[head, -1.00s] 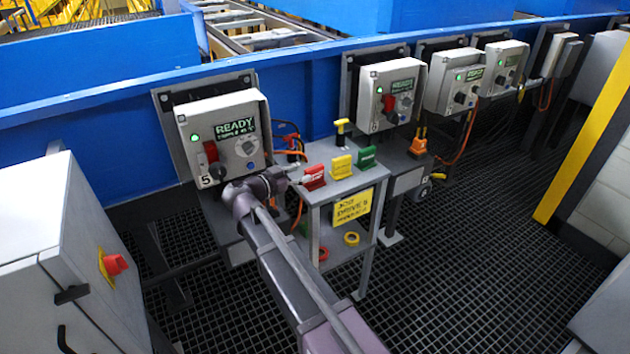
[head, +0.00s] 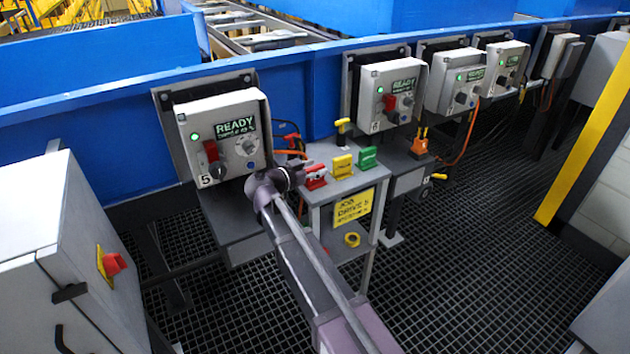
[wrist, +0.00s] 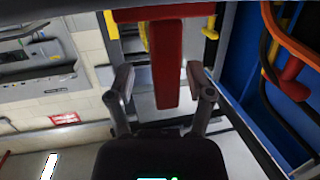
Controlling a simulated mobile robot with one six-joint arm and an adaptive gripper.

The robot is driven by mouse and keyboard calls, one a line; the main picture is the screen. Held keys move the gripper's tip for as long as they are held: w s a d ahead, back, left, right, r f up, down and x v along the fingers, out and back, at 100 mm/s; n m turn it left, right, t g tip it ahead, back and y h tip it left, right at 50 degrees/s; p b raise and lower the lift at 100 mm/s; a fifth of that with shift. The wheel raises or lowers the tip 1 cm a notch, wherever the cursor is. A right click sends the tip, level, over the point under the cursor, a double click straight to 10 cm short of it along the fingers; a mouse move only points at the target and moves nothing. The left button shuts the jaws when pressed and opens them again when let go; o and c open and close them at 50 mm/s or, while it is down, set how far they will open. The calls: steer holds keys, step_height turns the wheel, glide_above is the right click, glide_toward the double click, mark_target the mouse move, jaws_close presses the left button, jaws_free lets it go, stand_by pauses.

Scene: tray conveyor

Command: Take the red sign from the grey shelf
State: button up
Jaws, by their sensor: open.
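The red sign (head: 315,175) stands on the top of the grey shelf (head: 346,184), at its left end. My gripper (head: 299,177) is at the left side of the sign, close to it. In the wrist view the red sign (wrist: 167,62) shows as a wide slab with a narrower red part reaching between my open fingers (wrist: 160,75). Gaps show on both sides of it, and I cannot tell how deep it sits between the fingertips. My wrist partly hides the shelf's left edge in the head view.
A yellow sign (head: 342,166) and a green sign (head: 367,157) stand just right of the red one, with a yellow-handled tool (head: 342,127) behind. Control box 5 (head: 226,138) and orange cables (head: 290,151) are close on the left and behind.

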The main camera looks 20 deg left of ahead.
mark_target(315, 167)
stand_by(0.5)
jaws_close()
steer(key=shift+r, duration=0.25)
step_height(315, 167, up, 4)
steer(key=p, duration=0.4)
steer(key=shift+f, duration=0.2)
steer(key=s+a+p, duration=0.1)
steer(key=s+a, duration=0.2)
steer(key=s, duration=1.2)
steer(key=shift+s+r, duration=0.4)
steer(key=shift+r, duration=0.05)
